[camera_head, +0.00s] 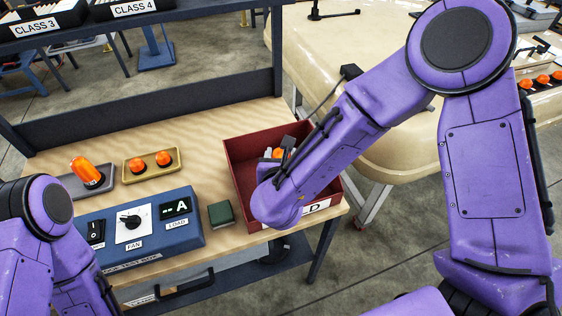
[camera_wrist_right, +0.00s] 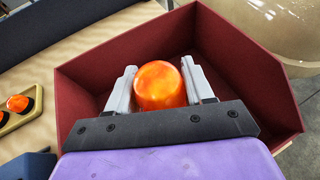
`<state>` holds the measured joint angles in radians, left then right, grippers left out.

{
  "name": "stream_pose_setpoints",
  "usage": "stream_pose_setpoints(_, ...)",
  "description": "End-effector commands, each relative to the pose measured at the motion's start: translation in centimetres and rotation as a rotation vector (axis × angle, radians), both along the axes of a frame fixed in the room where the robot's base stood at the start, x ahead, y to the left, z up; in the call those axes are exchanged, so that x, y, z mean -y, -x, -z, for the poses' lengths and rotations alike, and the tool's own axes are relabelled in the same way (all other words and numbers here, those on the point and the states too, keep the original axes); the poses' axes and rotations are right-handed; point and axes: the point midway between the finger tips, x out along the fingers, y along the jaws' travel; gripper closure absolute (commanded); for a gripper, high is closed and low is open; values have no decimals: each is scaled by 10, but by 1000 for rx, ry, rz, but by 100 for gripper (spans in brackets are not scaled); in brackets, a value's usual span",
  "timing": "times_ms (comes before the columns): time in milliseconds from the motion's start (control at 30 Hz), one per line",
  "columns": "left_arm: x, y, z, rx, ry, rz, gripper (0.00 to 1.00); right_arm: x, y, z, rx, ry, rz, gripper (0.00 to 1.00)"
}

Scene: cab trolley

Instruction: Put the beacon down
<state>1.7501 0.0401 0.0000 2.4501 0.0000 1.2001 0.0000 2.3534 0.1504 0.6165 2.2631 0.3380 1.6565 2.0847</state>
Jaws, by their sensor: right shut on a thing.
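An orange beacon (camera_wrist_right: 160,86) sits between the two grey fingers of my right gripper (camera_wrist_right: 160,75), which is shut on it. In the head view, only a bit of the beacon (camera_head: 277,153) shows past my right wrist. The gripper and beacon are inside the outline of the dark red bin (camera_head: 240,183), whose front label reads D. The bin's walls surround them in the wrist view. I cannot tell whether the beacon touches the bin floor. My left arm shows at the lower left, but its gripper is out of the picture.
Two small beacons stand on a yellow tray (camera_head: 150,169). A blue test box (camera_head: 190,232) and green block (camera_head: 221,214) are left of the bin. A cream cab body (camera_head: 400,150) stands behind at right.

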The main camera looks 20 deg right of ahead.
Motion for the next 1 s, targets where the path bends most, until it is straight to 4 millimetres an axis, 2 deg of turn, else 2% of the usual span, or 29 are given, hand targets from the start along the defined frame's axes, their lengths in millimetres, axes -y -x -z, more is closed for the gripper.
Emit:
stream_pose_setpoints(133,0,0,-6,0,0,0,19,4,-13,16,-1,4,-1,84)
stream_pose_setpoints(200,0,0,-6,0,0,0,19,3,-11,31,-4,4,-2,84)
stream_pose_setpoints(300,0,0,-6,0,0,0,19,3,-11,43,0,2,-1,84)
stream_pose_setpoints(667,0,0,-1,0,0,0,19,3,-11,49,1,-1,0,84)
stream_pose_setpoints(700,0,0,-2,0,0,0,19,3,-11,48,1,-1,0,42)
stream_pose_setpoints(767,0,0,-3,0,0,0,19,3,-11,48,1,0,0,23)
stream_pose_setpoints(1000,0,0,-3,0,0,0,19,3,-11,47,1,0,0,23)
